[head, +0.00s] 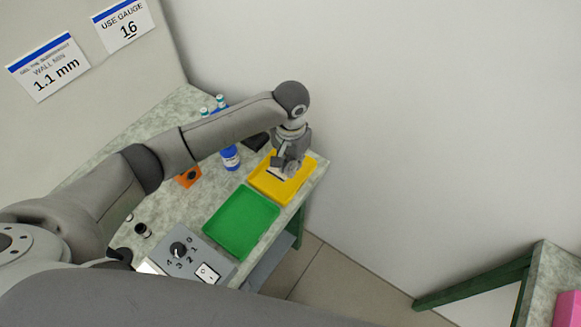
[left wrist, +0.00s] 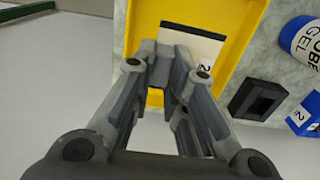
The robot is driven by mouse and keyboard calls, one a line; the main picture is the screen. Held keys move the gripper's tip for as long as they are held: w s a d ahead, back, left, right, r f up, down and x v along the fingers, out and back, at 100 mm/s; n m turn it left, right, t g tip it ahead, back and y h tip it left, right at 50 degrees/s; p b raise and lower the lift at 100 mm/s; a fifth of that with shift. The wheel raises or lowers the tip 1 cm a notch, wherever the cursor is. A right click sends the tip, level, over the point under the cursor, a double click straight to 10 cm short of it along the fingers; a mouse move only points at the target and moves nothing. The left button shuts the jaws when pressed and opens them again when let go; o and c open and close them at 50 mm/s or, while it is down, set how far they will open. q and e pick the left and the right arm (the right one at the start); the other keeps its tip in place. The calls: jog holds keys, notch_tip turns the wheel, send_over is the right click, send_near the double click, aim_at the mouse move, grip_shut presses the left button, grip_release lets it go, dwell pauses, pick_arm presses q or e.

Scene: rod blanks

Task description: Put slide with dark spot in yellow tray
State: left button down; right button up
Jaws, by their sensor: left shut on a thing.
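The yellow tray (head: 300,186) stands at the far right end of the speckled bench. My left gripper (head: 287,168) is over this tray, pointing down. It is shut on a pale slide (head: 277,173). In the left wrist view the slide (left wrist: 192,45) is cream, with a dark band along its far edge and a partly covered figure that looks like 2. No round dark spot can be made out; my fingers cover the near part. The slide lies within the tray's outline (left wrist: 143,22), but I cannot tell whether it touches the floor. My right gripper is not in view.
A green tray (head: 242,222) is beside the yellow one. A blue gel bottle (head: 230,158), a black block (left wrist: 258,101), an orange piece (head: 188,177) and a grey dial panel (head: 190,258) stand on the bench. A wall rises close behind the yellow tray.

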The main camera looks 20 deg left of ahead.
pick_arm(q)
jog(key=shift+w+f, duration=0.15)
jog(key=shift+f, duration=0.05)
jog(key=shift+w+f, duration=0.1)
jog(key=shift+f, duration=1.6)
jog(key=shift+f, duration=0.15)
jog(key=c, duration=1.5)
grip_release()
jog(key=shift+o, duration=0.2)
notch_tip(320, 180, up, 12)
jog(key=shift+r+b, duration=0.2)
jog(key=shift+b, duration=0.15)
